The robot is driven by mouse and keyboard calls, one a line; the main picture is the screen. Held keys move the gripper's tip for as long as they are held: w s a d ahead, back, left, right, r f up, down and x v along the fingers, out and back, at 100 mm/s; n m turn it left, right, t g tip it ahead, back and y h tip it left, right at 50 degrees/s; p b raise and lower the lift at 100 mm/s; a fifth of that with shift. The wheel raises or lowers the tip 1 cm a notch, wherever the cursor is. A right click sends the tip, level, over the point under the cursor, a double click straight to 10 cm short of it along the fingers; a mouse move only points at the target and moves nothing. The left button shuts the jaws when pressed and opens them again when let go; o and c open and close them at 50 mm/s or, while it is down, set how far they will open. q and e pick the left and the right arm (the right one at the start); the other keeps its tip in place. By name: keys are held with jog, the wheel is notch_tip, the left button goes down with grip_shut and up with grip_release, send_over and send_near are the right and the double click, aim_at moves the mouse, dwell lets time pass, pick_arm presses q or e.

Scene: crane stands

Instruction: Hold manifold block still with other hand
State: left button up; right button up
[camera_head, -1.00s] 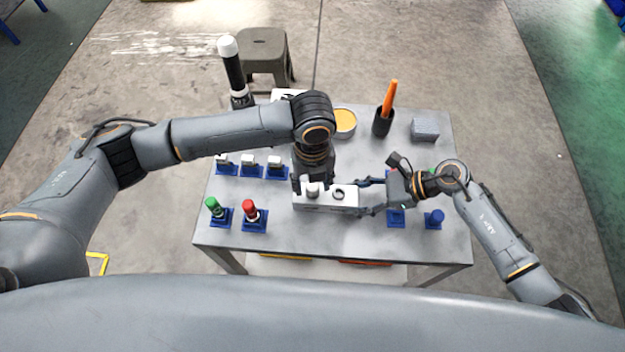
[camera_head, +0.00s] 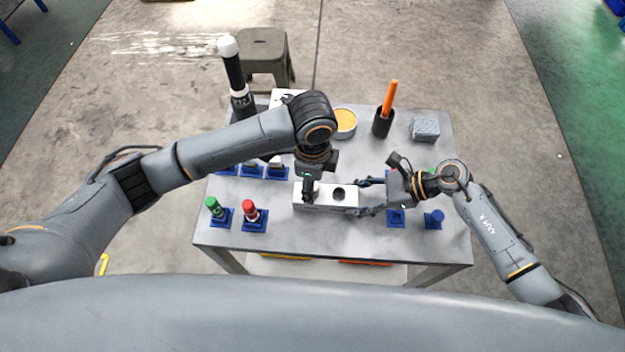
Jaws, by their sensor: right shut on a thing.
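The manifold block (camera_head: 345,203) is a pale grey block lying on the table near its middle. One dark round hole shows in its top. My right gripper (camera_head: 359,197) comes from the right, with one finger at the back and one at the front of the block's right end, shut on it. My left gripper (camera_head: 308,195) points down over the block's left part and covers what is there. Its fingers line up in this view, so I cannot tell whether they are open or shut.
The grey table (camera_head: 310,238) holds a green-topped piece (camera_head: 213,207) and a red-topped piece (camera_head: 249,209) in blue holders at the front left. A black cup (camera_head: 382,123) with an orange stick, a yellow-filled round tin (camera_head: 345,122) and a grey block (camera_head: 425,129) stand behind.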

pick_arm(q)
jog(key=n, duration=1.4)
jog(key=shift+n, duration=0.4)
jog(key=n, duration=0.3)
jog(key=c, duration=1)
jog(key=m, duration=0.3)
jog(key=shift+a, duration=0.1)
grip_shut()
jog(key=shift+m, duration=1)
